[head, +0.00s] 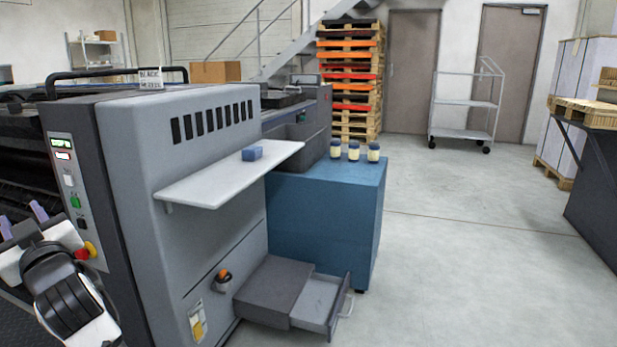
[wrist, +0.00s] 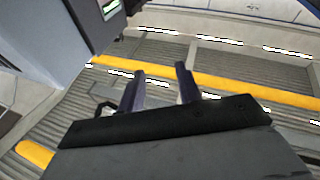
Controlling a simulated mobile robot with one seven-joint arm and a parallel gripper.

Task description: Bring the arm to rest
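My gripper (head: 22,217) is at the lower left of the head view, beside the control panel end of the grey press (head: 215,250). Its two purple-grey fingers stand apart with nothing between them. In the wrist view the gripper (wrist: 161,78) also shows open and empty, its fingers over ridged grey flooring with yellow stripes. My arm's white and dark wrist part fills the lower left corner of the head view.
A shelf (head: 205,188) juts from the press with a blue block (head: 252,153) on it. Below, a drawer (head: 325,303) stands open. Several jars (head: 353,151) stand on a blue cabinet (head: 325,215). The floor to the right is clear, before a trolley (head: 465,105).

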